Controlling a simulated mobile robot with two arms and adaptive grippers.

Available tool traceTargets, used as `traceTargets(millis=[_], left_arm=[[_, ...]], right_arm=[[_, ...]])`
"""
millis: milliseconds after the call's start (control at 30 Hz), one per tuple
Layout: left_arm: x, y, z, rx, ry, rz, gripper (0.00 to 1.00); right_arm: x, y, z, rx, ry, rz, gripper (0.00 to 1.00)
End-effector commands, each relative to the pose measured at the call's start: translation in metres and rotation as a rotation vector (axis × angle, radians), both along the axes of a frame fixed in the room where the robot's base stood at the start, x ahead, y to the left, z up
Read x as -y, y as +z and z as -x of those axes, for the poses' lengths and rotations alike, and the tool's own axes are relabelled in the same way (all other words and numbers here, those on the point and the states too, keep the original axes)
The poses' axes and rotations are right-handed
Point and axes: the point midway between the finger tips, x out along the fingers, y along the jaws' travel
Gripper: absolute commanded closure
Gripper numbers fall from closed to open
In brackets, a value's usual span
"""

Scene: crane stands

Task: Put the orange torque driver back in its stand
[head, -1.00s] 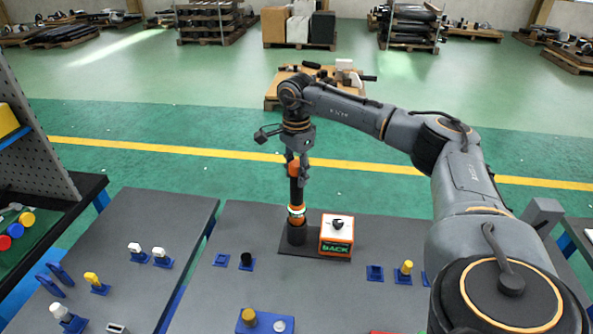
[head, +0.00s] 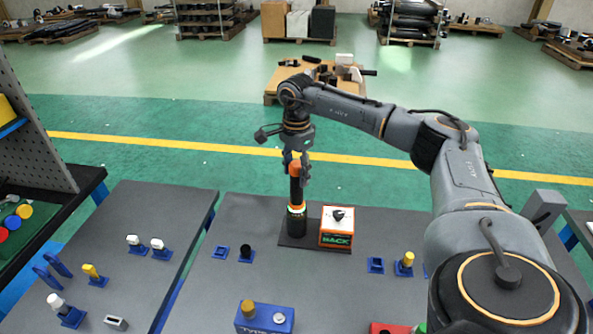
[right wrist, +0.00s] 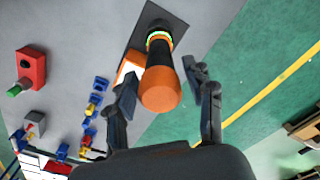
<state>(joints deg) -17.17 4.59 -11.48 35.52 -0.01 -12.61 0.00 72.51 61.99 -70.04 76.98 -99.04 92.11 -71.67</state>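The orange torque driver (head: 295,188) stands upright in its black cylindrical stand (head: 297,226) on a dark base plate. It has an orange top, a black body and a light green ring, with a thin orange band just above the stand. In the right wrist view the driver (right wrist: 160,88) lies between my fingers, its orange end toward the camera. My right gripper (head: 298,172) is around the driver's upper end. Its fingers (right wrist: 161,72) are spread, with a clear gap on the right side of the driver. My left gripper is not in view.
An orange and white box (head: 336,228) stands right beside the stand on the base plate. Blue holders with small parts (head: 404,264) and a blue box (head: 264,318) are elsewhere on the grey table. A red box (right wrist: 31,68) shows in the right wrist view.

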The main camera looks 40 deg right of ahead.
Motion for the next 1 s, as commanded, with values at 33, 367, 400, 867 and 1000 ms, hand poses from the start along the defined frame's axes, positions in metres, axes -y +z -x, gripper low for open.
traceTargets(millis=[33,367,400,867,1000], left_arm=[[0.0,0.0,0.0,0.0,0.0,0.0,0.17],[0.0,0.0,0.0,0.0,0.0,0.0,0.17],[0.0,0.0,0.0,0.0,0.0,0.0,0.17],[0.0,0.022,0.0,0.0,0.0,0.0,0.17],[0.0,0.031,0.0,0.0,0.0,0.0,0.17]], right_arm=[[0.0,0.0,0.0,-0.001,0.0,0.0,0.36],[0.0,-0.003,0.002,-0.007,0.0,0.001,0.36],[0.0,-0.003,0.002,-0.007,0.0,0.001,0.36],[0.0,0.026,0.001,-0.004,0.0,0.001,0.36],[0.0,0.037,0.001,-0.004,0.0,0.001,0.36]])
